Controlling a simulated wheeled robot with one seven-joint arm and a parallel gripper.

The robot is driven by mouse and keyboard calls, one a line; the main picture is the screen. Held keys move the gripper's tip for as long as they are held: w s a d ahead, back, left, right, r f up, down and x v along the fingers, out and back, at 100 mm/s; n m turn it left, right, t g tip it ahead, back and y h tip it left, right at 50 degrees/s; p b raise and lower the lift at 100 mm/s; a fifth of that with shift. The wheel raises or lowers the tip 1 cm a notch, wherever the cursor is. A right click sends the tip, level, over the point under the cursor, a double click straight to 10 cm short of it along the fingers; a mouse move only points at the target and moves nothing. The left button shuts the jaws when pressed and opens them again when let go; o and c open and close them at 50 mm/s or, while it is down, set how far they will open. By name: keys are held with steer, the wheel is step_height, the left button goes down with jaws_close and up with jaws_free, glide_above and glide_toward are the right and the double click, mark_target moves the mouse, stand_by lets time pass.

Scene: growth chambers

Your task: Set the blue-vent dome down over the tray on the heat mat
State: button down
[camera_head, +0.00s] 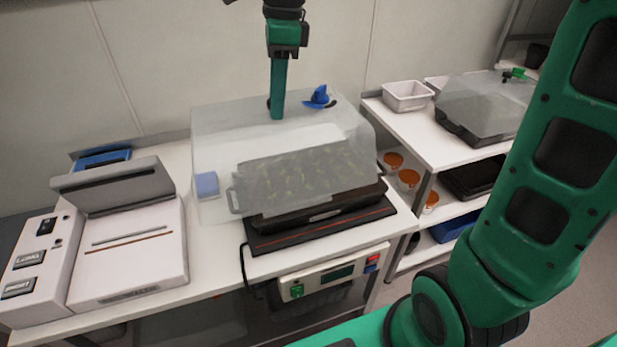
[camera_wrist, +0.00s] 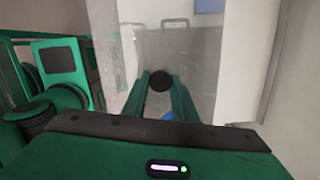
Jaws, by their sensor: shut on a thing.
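The blue-vent dome (camera_head: 222,125) is clear and boxy, with a blue vent (camera_head: 320,97) on top. My gripper (camera_head: 277,108) reaches down from above and is shut on the dome's dark top knob, which shows in the wrist view (camera_wrist: 160,81). The tray (camera_head: 300,180) of small green seedlings shows through the dome's clear wall. Its dark front side sits on the black heat mat (camera_head: 335,228). The dome hangs around and above the tray, set to the left, and the tray's front right stands out below it. The exact gap is hard to tell.
A light blue block (camera_head: 207,184) shows through the dome's left side. A white device (camera_head: 130,245) with a grey lid stands left on the bench. A controller box (camera_head: 333,275) is at the bench front. A second dome (camera_head: 480,105) with a green vent and a white bin (camera_head: 408,96) are at right.

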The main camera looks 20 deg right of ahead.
steer(key=w+d+f, duration=0.2)
steer(key=d, duration=0.1)
steer(key=w+d+f, duration=0.2)
steer(key=d, duration=0.1)
steer(key=w+d+f, duration=0.2)
steer(key=d+f, duration=0.1)
steer(key=shift+w+d, duration=0.15)
steer(key=shift+d, duration=0.05)
steer(key=shift+d+f, duration=0.1)
steer(key=shift+f, duration=2.3)
steer(key=c, duration=1.4)
jaws_free()
steer(key=shift+f, duration=0.1)
steer(key=shift+c, duration=0.2)
steer(key=shift+w, duration=0.1)
